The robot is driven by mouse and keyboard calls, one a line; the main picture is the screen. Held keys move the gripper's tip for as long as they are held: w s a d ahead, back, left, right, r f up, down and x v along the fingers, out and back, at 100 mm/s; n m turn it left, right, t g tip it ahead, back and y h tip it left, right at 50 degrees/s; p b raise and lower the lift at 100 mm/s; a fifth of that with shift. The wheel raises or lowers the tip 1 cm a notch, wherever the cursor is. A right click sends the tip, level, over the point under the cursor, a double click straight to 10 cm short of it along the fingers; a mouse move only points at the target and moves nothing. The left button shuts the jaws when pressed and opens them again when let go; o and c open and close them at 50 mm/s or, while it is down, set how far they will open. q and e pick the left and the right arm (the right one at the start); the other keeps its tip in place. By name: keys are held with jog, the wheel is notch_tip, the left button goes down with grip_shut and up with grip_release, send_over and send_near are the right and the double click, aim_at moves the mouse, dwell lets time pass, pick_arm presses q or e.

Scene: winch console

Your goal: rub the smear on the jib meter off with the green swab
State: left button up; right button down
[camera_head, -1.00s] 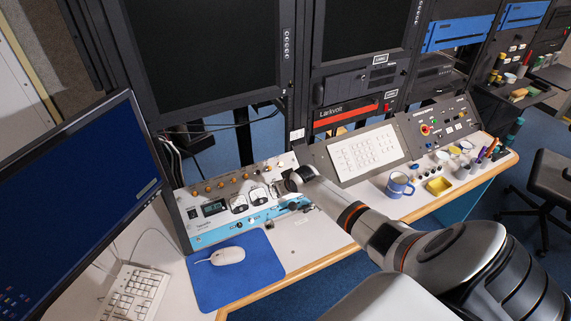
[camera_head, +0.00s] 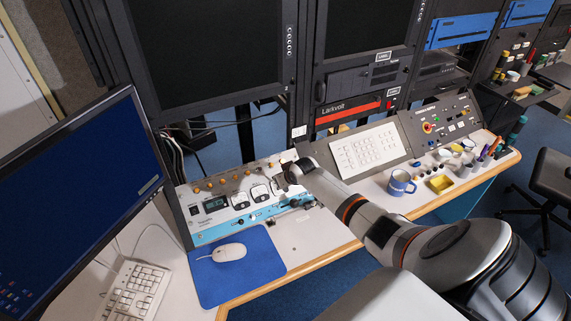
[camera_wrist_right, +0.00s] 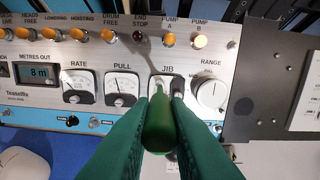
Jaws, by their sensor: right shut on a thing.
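The green swab (camera_wrist_right: 160,126) is held upright in the right wrist view between the dark green fingers of my right gripper (camera_wrist_right: 161,112). Its tip is at the lower face of the jib meter (camera_wrist_right: 166,80), the white-framed dial under the word JIB. The swab and fingers hide much of the dial, and I cannot make out the smear. Whether the tip touches the glass is unclear. In the head view my right gripper (camera_head: 290,184) is over the right part of the meter panel, and the swab is too small to tell. My left gripper is not in view.
The pull meter (camera_wrist_right: 123,88) and rate meter (camera_wrist_right: 79,87) stand left of the jib meter, the range knob (camera_wrist_right: 209,93) right. Orange-capped lamps line the panel above.

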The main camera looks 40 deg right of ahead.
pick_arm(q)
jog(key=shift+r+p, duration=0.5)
pick_arm(e)
jog(key=shift+v, duration=2.95)
